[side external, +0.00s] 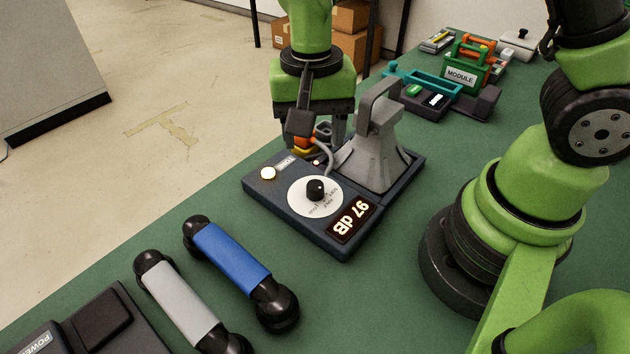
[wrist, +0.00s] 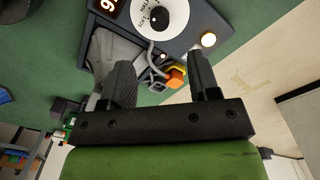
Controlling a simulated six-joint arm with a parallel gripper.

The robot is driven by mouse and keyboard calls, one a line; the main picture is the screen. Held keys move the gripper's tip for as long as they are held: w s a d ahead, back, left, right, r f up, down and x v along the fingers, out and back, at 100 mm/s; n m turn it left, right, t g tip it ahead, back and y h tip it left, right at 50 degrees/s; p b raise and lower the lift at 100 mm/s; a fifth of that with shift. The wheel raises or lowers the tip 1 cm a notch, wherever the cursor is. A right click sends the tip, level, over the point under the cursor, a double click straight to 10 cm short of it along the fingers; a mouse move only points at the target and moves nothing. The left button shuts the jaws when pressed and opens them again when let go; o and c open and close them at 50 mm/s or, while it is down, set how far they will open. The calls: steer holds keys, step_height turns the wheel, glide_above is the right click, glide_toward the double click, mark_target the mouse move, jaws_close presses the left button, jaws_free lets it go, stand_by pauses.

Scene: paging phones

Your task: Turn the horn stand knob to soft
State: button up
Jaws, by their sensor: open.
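The horn stand (side external: 375,150) is a grey horn shape on a dark base plate on the green table. Its black knob (side external: 315,189) sits on a white dial with small lettering that I cannot read fully in the side view; the knob also shows at the top of the wrist view (wrist: 158,17). A display (side external: 353,217) on the base reads 97 dB. My gripper (side external: 320,130) is open above the far left edge of the base, behind the dial and apart from the knob. An orange and yellow piece (wrist: 176,76) and a grey cable show between the fingers in the wrist view.
A round lit button (side external: 268,173) is on the base's left corner. A blue handset (side external: 238,262) and a grey handset (side external: 188,300) lie in front, beside a dark power box (side external: 90,325). A green module (side external: 465,68) and teal-handled device (side external: 432,92) stand behind.

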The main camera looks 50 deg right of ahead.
mark_target(315, 186)
step_height(315, 186, down, 10)
steer(key=shift+s+f, duration=0.1)
steer(key=shift+f, duration=0.15)
stand_by(0.4)
steer(key=c, duration=0.9)
